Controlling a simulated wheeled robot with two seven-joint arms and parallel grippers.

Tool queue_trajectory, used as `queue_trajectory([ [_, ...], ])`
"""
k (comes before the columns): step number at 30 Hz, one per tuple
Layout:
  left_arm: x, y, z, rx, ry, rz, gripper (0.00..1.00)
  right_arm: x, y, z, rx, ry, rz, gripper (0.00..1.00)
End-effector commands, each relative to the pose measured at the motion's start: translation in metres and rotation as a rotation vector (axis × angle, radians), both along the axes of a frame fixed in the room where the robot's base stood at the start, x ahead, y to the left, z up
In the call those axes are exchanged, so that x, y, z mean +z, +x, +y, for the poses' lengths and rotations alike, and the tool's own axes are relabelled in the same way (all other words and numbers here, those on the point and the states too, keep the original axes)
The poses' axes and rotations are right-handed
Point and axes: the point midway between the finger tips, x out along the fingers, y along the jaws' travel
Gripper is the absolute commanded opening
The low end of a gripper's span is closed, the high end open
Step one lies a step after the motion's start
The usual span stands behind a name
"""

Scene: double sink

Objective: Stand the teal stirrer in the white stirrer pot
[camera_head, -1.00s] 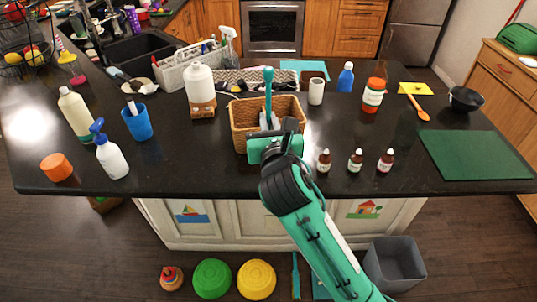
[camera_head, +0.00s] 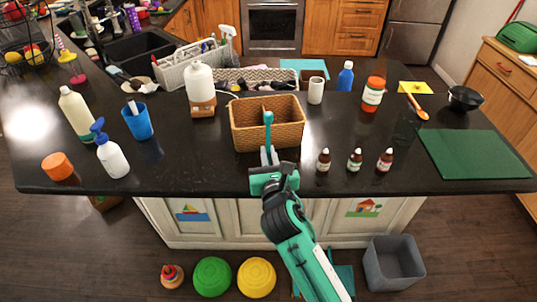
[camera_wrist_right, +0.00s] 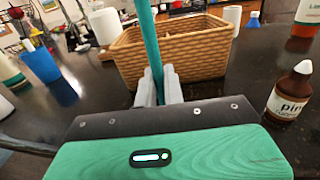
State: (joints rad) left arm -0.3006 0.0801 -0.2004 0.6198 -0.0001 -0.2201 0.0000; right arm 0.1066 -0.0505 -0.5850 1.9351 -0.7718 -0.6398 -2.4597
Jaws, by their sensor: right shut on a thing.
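The teal stirrer (camera_head: 268,130) is upright in my right gripper (camera_head: 269,156), in front of the wicker basket. In the right wrist view my right gripper (camera_wrist_right: 157,90) is shut on the stirrer (camera_wrist_right: 150,38), which rises out of the top of the picture. Its lower end is hidden by the gripper. A white cup-shaped pot (camera_head: 316,91), which looks like the stirrer pot, stands behind and right of the basket. It also shows in the right wrist view (camera_wrist_right: 232,17). I cannot see into it clearly. My left gripper is not in view.
The wicker basket (camera_head: 240,138) stands between my right gripper and the pot's area. Brown dropper bottles (camera_head: 355,160) stand to the right. The green mat (camera_head: 475,155) is bare.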

Motion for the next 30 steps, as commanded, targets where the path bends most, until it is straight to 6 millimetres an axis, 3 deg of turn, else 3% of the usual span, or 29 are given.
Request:
queue_trajectory([
  [3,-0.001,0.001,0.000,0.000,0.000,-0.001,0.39,-0.003,0.000,0.000,0.000,-0.001,0.000,0.00],
  [4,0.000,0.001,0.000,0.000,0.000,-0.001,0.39,-0.003,0.000,0.000,0.000,0.000,0.000,0.15],
  [6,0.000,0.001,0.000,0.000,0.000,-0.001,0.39,-0.002,0.000,0.000,0.000,0.000,0.000,0.29],
  [7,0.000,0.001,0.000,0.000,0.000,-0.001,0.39,-0.002,0.000,0.000,0.000,0.000,0.000,0.31],
  [19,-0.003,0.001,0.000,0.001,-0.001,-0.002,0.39,-0.001,-0.007,-0.001,0.001,-0.001,0.000,0.31],
  [30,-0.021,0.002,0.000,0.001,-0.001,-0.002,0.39,-0.003,-0.081,-0.013,0.001,0.000,0.001,0.31],
])
